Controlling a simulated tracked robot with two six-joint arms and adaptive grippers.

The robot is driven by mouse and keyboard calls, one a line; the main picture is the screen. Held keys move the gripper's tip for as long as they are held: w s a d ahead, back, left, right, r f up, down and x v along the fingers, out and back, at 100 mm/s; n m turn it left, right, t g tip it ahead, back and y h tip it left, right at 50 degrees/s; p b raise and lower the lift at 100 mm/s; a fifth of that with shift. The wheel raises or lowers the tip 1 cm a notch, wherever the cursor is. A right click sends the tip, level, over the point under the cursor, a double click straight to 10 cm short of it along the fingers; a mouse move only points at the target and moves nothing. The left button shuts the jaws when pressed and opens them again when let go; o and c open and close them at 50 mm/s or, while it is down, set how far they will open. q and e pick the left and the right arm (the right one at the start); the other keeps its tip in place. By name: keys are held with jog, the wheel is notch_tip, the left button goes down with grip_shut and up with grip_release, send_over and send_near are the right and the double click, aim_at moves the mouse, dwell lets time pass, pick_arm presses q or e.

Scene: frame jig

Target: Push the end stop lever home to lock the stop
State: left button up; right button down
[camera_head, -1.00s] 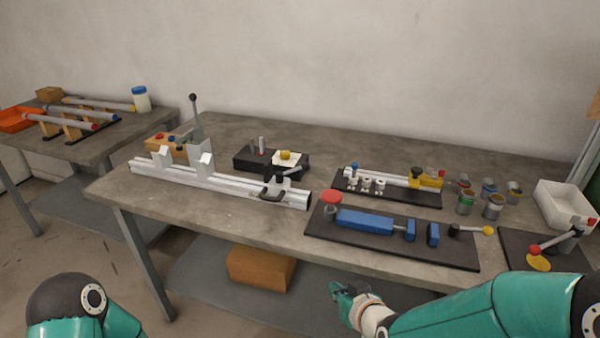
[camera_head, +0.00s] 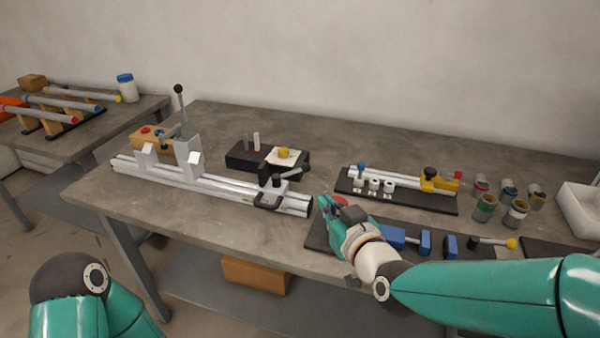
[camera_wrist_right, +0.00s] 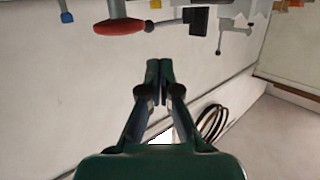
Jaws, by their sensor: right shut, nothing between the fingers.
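A long pale rail (camera_head: 225,190) lies on the left half of the bench. I cannot tell whether this lever is fully home. My right gripper (camera_head: 323,202) is shut and empty, to the right of the rail's end, apart from the lever in the picture. It hides part of a red disc (camera_head: 340,201). In the right wrist view the shut fingertips (camera_wrist_right: 158,66) point at bare surface. My left gripper is out of view.
A black plate with blue blocks (camera_head: 425,242) and a yellow-ball lever (camera_head: 511,244) lies partly behind my right arm. A black fixture (camera_head: 240,156) stands behind the rail. Several cans (camera_head: 485,207) stand at right. In the wrist view, a red handle (camera_wrist_right: 120,27) is beyond the fingertips.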

aim_at(296, 172)
jog(key=shift+w+a+f, duration=0.1)
jog(key=shift+w+a, duration=0.05)
